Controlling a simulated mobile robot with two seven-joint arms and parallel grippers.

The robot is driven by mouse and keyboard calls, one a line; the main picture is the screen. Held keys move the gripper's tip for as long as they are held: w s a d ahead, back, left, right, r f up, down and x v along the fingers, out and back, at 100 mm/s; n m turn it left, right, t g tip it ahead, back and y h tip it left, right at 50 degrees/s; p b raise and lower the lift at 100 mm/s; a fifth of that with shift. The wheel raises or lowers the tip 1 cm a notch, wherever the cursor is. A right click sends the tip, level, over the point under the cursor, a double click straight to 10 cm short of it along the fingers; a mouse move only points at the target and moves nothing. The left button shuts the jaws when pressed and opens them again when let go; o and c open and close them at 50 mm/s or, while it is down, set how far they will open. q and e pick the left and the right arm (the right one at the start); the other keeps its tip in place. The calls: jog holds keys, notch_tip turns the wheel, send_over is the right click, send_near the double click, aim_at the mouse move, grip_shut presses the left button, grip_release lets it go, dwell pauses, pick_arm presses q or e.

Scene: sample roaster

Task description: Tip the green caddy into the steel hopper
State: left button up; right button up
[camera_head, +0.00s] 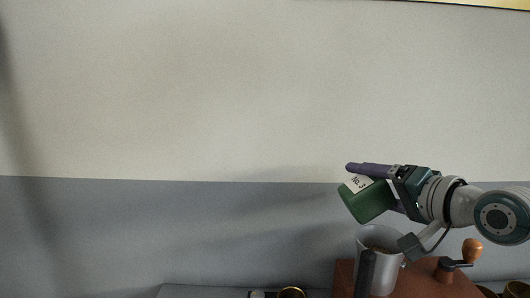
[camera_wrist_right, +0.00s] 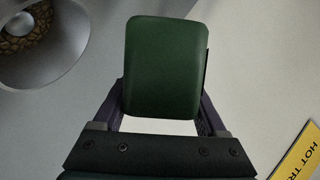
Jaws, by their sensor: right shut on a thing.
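The green caddy (camera_head: 366,204), with a white "No 3" label, is tilted in the air at the right of the head view. My right gripper (camera_head: 371,186) is shut on it, with purple fingers on either side. The caddy (camera_wrist_right: 166,68) fills the middle of the right wrist view; its mouth and contents are hidden. The steel hopper (camera_head: 386,276) stands just below the caddy, apart from it, with brownish contents inside. A round grey opening with brown beans, apparently the hopper (camera_wrist_right: 75,45), shows upper left in the wrist view. My left gripper is out of view.
A red-brown box (camera_head: 430,284) with a wooden-knobbed crank (camera_head: 471,250) stands beside the hopper. A dark upright handle (camera_head: 366,272) is in front of the hopper. A yellow "HOT" sign (camera_wrist_right: 298,158) lies lower right. The wall to the left is bare.

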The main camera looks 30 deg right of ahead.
jog(key=n+p, duration=0.1)
jog(key=p, duration=0.1)
jog(key=r+n+g+h+p, duration=0.1)
jog(key=shift+a+r+n+p, duration=0.2)
jog(key=shift+r+n+p, duration=0.05)
jog(key=shift+n+p, duration=0.15)
jog(key=shift+w+n+g+h, duration=0.1)
jog(key=shift+n+g+h, duration=0.2)
jog(key=shift+n, duration=0.2)
jog(key=shift+n+g+h+p, duration=0.3)
jog(key=shift+n+h+p, duration=0.15)
jog(key=shift+p, duration=0.55)
jog(key=shift+d+f+n+g+h, duration=0.1)
jog(key=shift+f+n+g+h, duration=0.15)
jog(key=shift+n, duration=0.3)
jog(key=shift+d+f+n+g+h, duration=0.15)
jog(key=shift+n+h, duration=0.15)
jog(key=shift+n, duration=0.2)
jog(key=shift+f+n+h, duration=0.2)
jog(key=shift+n+h, duration=0.1)
jog(key=shift+n, duration=0.3)
